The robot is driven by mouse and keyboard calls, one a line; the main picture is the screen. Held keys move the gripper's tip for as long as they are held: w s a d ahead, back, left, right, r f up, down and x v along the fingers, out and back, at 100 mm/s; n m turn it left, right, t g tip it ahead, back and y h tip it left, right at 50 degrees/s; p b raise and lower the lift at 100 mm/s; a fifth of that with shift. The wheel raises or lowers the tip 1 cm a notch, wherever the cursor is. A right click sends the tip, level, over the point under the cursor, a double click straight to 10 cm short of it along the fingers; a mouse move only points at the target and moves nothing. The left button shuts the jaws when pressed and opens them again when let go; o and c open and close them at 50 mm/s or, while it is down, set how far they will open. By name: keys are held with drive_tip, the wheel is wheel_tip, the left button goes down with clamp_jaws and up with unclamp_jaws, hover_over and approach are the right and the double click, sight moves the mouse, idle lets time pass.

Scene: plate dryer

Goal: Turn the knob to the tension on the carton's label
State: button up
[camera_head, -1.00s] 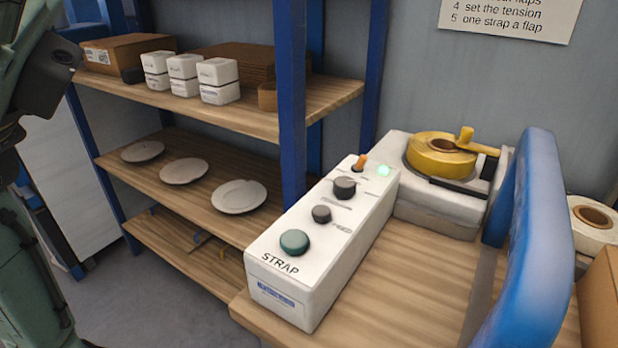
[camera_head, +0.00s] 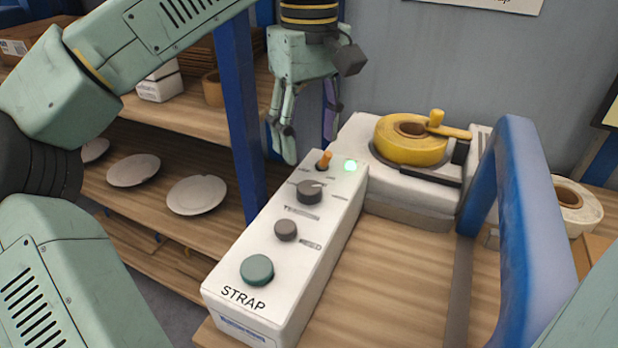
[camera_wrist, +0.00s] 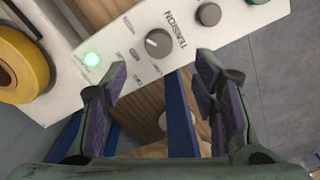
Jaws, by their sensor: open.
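The white STRAP control box (camera_head: 225,276) stands on the wooden bench. A dark round knob (camera_head: 309,191) sits near its far end; it also shows in the wrist view (camera_wrist: 158,43), beside the printed word TENSION. Small marks around it are too blurred to read surely, and so is its pointer setting. My gripper (camera_head: 308,130) is open and empty above the box's far end, apart from the knob. In the wrist view its fingers (camera_wrist: 162,85) are spread, with the knob ahead between them. A carton (camera_head: 18,46) on the left shelf is cut off; its label is unreadable.
A smaller knob (camera_head: 285,230) and green button (camera_head: 257,270) are nearer. A yellow tape roll (camera_head: 410,140) and blue frame (camera_head: 530,210) stand right; a blue post (camera_head: 240,110) stands left.

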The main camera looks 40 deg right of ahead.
sight(309, 187)
wheel_tip(309, 187, down, 9)
drive_tip(key=shift+r, duration=0.15)
drive_tip(key=shift+c, duration=0.4)
drive_tip(key=c, duration=1.1)
